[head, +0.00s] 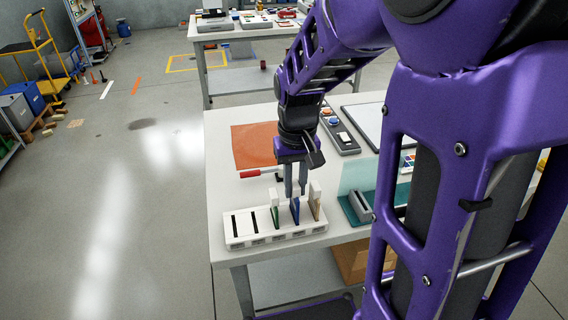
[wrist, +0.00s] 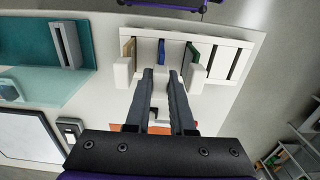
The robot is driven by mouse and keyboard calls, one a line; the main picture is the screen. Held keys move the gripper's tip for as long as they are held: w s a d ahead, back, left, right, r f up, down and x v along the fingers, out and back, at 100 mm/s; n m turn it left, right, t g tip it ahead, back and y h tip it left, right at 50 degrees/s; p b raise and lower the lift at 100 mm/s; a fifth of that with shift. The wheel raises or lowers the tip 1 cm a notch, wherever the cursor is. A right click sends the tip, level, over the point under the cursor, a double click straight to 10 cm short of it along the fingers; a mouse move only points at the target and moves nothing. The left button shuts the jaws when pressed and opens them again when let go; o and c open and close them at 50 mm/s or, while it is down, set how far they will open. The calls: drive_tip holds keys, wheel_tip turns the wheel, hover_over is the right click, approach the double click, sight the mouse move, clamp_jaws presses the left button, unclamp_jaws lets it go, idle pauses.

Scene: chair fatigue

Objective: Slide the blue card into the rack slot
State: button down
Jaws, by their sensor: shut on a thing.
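The white rack (head: 250,238) stands at the front of the table, with two empty dark slots at its left. A green card (head: 275,217) and a tan card (head: 315,207) stand upright in it. The blue card (head: 295,211) is upright between them, its lower edge at the rack; how deep it sits I cannot tell. In the wrist view the blue card (wrist: 161,50) lies between the tan and green ones. My gripper (head: 294,188) is above it, shut on its pale grip, which shows between the fingertips (wrist: 159,75).
A red-handled tool (head: 250,174) and an orange mat (head: 252,147) lie behind the rack. A grey block (head: 360,206) on a teal mat stands to its right. A control box (head: 340,130) is farther back. The table's left edge is close to the rack.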

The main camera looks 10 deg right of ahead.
drive_tip(key=shift+f+b, duration=0.5)
drive_tip(key=shift+f, duration=0.3)
drive_tip(key=c, duration=0.7)
unclamp_jaws()
drive_tip(key=shift+r, duration=0.1)
wheel_tip(320, 180, up, 17)
drive_tip(key=p, duration=0.3)
drive_tip(key=shift+r, duration=0.2)
